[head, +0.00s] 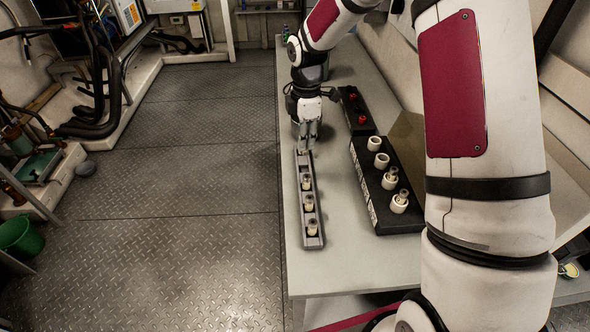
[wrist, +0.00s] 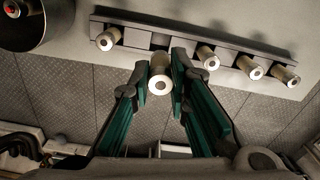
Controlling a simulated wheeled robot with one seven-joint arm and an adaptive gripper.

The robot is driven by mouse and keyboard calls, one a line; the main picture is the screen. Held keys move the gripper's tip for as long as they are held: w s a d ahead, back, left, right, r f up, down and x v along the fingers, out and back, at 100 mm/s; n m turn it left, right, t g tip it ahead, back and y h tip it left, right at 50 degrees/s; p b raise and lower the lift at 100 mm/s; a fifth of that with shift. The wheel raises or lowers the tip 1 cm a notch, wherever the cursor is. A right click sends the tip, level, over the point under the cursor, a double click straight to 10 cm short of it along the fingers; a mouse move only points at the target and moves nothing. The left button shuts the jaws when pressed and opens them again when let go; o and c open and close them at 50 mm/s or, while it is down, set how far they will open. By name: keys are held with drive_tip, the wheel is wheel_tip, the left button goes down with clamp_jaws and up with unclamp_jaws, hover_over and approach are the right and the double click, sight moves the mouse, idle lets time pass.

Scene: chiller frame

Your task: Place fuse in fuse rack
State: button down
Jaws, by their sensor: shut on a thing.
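My gripper (head: 309,138) is over the far end of the grey fuse rack (head: 320,238) on the table. In the wrist view my gripper (wrist: 162,64) is shut on a pale cylindrical fuse (wrist: 160,84), with its round end facing the camera. The rack (wrist: 285,53) runs across the top of that view. One fuse (wrist: 108,38) sits in it to the left and several sit to the right, with an empty dark slot between, near the held fuse. The held fuse appears apart from the rack. In the head view the held fuse is hard to make out.
A black block (head: 399,222) with white sockets, some holding fuses, stands right of the rack. A smaller black box with red knobs (head: 357,110) is behind it. The table (head: 345,262) is bare in front of the rack. Floor lies left of the table edge.

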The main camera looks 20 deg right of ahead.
drive_tip(key=shift+f+p, duration=0.4)
drive_tip(key=shift+f, duration=3.25)
drive_tip(key=c, duration=1.5)
unclamp_jaws()
drive_tip(key=shift+f, duration=0.15)
